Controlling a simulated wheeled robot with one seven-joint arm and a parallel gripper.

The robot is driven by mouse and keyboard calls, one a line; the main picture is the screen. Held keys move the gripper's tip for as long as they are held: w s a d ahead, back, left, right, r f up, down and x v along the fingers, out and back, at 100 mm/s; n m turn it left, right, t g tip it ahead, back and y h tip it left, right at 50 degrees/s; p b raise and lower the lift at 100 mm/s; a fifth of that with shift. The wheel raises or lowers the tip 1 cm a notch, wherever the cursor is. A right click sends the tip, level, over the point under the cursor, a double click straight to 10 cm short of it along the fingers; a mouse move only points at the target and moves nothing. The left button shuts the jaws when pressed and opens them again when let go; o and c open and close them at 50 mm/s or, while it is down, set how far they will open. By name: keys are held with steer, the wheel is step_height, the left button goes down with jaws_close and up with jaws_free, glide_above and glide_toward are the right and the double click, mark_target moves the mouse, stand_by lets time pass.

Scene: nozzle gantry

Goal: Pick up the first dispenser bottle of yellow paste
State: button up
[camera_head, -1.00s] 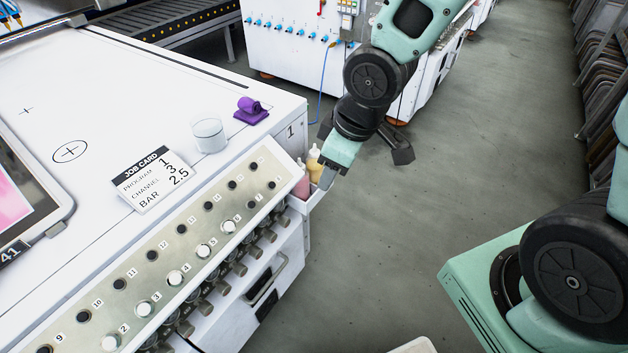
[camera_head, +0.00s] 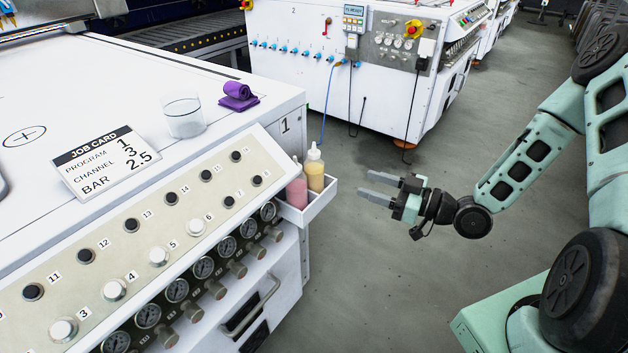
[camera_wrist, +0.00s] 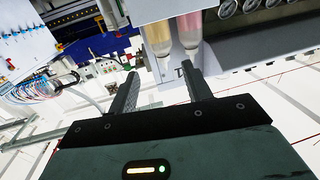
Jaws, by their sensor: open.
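A dispenser bottle of yellow paste (camera_head: 315,170) with a pale nozzle stands upright in a small white tray (camera_head: 322,206) on the machine's side. A bottle of pink paste (camera_head: 296,188) stands beside it, to the left and nearer. My gripper (camera_head: 370,187) is open and empty, right of the tray and apart from both bottles, its fingers pointing left toward them. In the wrist view the yellow bottle (camera_wrist: 158,38) and the pink bottle (camera_wrist: 189,30) hang at the top, beyond the open fingers (camera_wrist: 162,82); their upper ends are cut off.
The white machine's sloped panel (camera_head: 155,240) with knobs and gauges lies left of the tray. A glass (camera_head: 184,118), a purple cloth (camera_head: 238,96) and a job card (camera_head: 100,163) rest on its top. A second machine (camera_head: 300,70) stands behind. Open floor surrounds my gripper.

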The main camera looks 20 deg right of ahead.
mark_target(323, 171)
steer(key=x, duration=0.7)
steer(key=b+x, duration=0.1)
steer(key=x, duration=0.7)
steer(key=shift+w+f, duration=0.1)
steer(key=shift+f, duration=0.1)
steer(key=c, duration=0.4)
